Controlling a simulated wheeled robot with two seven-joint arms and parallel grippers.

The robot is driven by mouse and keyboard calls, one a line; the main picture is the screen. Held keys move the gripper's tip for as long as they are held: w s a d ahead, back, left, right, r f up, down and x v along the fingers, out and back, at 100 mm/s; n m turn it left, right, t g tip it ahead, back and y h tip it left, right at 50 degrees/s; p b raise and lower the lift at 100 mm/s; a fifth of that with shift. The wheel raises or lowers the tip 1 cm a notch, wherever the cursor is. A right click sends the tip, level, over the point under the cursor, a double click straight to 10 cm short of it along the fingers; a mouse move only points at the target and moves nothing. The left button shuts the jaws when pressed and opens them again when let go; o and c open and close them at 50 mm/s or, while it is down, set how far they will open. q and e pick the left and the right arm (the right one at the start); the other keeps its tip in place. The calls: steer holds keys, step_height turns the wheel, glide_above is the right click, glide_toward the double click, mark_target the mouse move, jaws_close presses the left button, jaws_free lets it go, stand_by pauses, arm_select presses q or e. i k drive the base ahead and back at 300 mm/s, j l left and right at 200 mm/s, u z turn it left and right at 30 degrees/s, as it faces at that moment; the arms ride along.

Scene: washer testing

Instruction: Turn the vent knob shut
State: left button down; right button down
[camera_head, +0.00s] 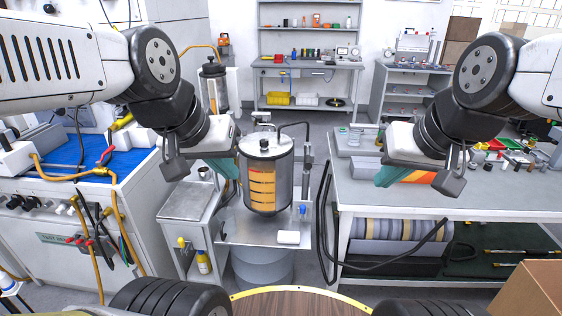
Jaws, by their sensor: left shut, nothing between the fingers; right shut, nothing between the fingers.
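A clear cylindrical vessel (283,180) with a metal lid and an orange-and-black banded stack inside stands upright on a metal stand in the centre. A small dark knob (264,144) shows on its lid; I cannot tell for sure that it is the vent knob, or whether it is open or shut. My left gripper (229,176) is shut and empty, its teal fingers just left of the vessel's wall; I cannot tell if they touch. My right gripper (383,178) is shut and empty, above the right bench's left part, apart from the vessel.
A blue valve (302,210) and a white block (288,237) are on the stand plate (235,228). A black hose (326,215) hangs between the stand and the right bench (460,206). A grey cart (187,201) stands left. Parts crowd the right bench's back.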

mark_target(263, 143)
steer(key=i+l+u, duration=0.1)
steer(key=i, duration=1.15)
